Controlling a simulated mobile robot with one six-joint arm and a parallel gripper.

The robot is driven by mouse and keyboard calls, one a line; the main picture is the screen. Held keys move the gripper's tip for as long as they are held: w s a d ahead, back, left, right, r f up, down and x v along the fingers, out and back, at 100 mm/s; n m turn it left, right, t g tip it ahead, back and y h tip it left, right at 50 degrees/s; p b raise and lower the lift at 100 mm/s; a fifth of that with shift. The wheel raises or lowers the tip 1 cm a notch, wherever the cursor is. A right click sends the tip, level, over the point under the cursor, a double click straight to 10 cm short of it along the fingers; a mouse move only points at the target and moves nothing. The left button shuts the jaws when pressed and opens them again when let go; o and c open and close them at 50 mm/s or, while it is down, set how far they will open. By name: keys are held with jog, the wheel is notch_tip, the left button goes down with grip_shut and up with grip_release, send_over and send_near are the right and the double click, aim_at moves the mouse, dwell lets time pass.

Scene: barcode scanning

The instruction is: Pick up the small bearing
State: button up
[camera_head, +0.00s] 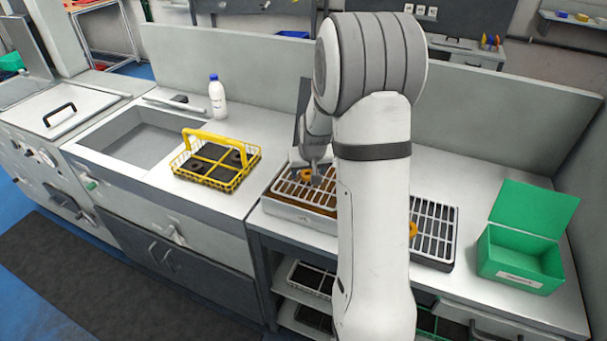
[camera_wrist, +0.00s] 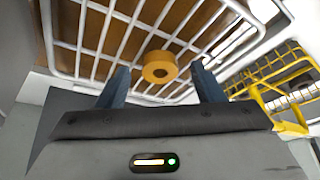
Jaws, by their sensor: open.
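In the head view, an orange piece (camera_head: 305,174) shows on the left rack beside my gripper (camera_head: 318,178). In the wrist view, the two blue-grey fingers of my gripper (camera_wrist: 162,84) stand apart on either side of the bearing. A gap shows between each finger and the bearing, and nothing is held.
A yellow wire basket (camera_head: 183,166) with dark round parts stands left of the wire-rack tray (camera_head: 290,213). Right of my arm are a second rack (camera_head: 440,222), an orange piece (camera_head: 413,229) and an open green box (camera_head: 520,258). A white bottle (camera_head: 217,98) stands behind the sink.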

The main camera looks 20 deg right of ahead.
jog(key=shift+f, duration=0.1)
jog(key=shift+c, duration=0.5)
jog(key=c, duration=1.1)
